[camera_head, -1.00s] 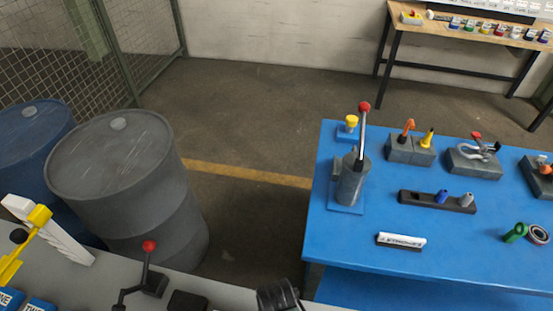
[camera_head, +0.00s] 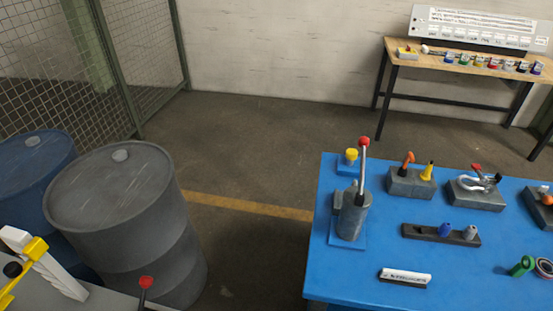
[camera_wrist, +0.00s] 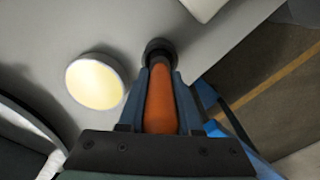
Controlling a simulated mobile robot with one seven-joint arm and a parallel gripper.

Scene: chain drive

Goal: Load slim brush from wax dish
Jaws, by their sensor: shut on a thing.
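My gripper (camera_wrist: 161,88) shows in the wrist view and is shut on an orange handle, which I take to be the slim brush (camera_wrist: 160,105). The brush's far end is a dark round part (camera_wrist: 159,50), over or against the grey surface; I cannot tell if it touches. A round dish with a pale cream filling, likely the wax dish (camera_wrist: 95,82), sits on the grey surface just left of the brush. Neither the gripper, the held brush nor this dish shows in the head view.
A blue table (camera_head: 340,285) at right carries a lever press (camera_head: 352,215), grey blocks with tools (camera_head: 410,183) and a dark rack (camera_head: 418,232). Grey and blue drums (camera_head: 75,200) stand at left. A wooden bench (camera_head: 440,68) with small pots stands at the back.

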